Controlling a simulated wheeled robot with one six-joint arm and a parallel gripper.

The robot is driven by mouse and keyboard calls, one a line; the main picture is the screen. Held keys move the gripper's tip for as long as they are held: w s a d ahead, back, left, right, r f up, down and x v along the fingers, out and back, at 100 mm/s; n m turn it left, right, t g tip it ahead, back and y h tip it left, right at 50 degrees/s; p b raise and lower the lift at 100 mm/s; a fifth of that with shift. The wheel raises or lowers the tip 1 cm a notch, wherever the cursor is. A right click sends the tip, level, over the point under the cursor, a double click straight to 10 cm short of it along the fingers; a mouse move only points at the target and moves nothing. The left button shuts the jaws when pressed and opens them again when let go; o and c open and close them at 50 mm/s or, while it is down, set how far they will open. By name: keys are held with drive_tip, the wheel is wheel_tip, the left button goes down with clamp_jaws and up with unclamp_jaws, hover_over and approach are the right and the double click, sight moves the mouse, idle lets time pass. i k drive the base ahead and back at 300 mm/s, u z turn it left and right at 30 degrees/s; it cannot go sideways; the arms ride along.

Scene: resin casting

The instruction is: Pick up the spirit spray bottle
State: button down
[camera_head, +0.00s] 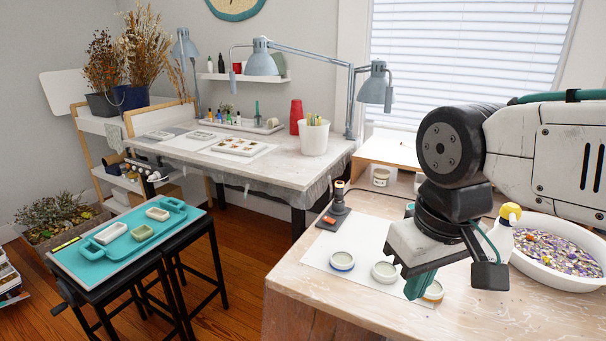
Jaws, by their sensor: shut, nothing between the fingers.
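A white bottle with a yellow top (503,238) stands on the wooden table at the right, beside the white tub. It looks like the spray bottle, though no label can be read. My gripper (419,286) points down over the same table, just left of the bottle. Its teal fingers are together with nothing between them, and they are apart from the bottle. My gripper and wrist hide part of the bottle's left side and lower body.
The wooden table (330,285) holds a white sheet with several round pots (342,261), a small dark stand (338,207) and a white tub (575,281) of colourful bits. A pale workbench with lamps stands behind. A teal tray (103,260) rests on stools at left.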

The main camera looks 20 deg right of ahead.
sight(501, 236)
drive_tip(key=z, duration=1.4)
